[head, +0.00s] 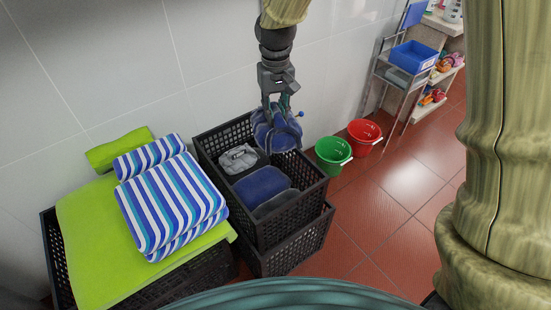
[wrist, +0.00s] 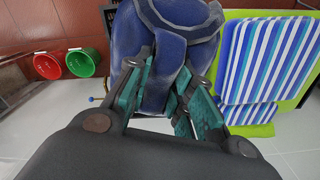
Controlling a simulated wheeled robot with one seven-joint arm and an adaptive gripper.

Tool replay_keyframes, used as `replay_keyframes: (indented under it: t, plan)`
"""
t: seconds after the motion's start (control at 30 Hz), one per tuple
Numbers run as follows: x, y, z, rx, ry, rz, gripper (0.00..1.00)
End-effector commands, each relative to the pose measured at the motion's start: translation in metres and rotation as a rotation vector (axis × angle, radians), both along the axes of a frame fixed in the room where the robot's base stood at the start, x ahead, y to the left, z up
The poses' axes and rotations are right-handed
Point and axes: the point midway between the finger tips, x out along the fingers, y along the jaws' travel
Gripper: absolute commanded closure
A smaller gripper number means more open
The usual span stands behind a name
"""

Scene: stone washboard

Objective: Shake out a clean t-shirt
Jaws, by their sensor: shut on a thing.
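My gripper (head: 277,112) hangs over the far end of the upper black crate (head: 300,205). It is shut on a blue garment (head: 262,132), a bunched dark blue cloth that may be the t-shirt. The wrist view shows the garment (wrist: 190,22) at the fingers, with a blue fold between the teal-padded fingers (wrist: 160,95). The garment is at about rim height, and I cannot tell whether it touches the crate. Inside the crate lie a grey cloth (head: 238,158), a folded blue cloth (head: 262,186) and a darker folded cloth (head: 278,204).
At left, a green towel (head: 80,235) covers another black crate, with striped blue-white towels (head: 170,200) on top. A green bucket (head: 333,154) and a red bucket (head: 365,133) stand right of the crates. A shelf rack (head: 405,75) stands behind. Red floor (head: 400,190) is open at right.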

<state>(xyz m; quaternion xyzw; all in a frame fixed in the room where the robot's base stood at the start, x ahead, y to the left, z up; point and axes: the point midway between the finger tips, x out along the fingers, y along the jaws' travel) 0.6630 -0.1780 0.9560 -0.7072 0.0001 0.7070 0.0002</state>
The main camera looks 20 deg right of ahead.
Motion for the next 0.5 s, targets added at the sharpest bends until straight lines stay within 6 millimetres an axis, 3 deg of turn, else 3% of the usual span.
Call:
replay_keyframes:
  t: [0.2, 0.27, 0.5]
  plan:
    - [0.001, 0.0, 0.052, 0.0, -0.003, 0.0, 1.0]
    - [0.0, 0.0, 0.054, 0.0, 0.0, 0.0, 1.0]
    - [-0.001, 0.0, 0.001, 0.0, 0.005, 0.0, 1.0]
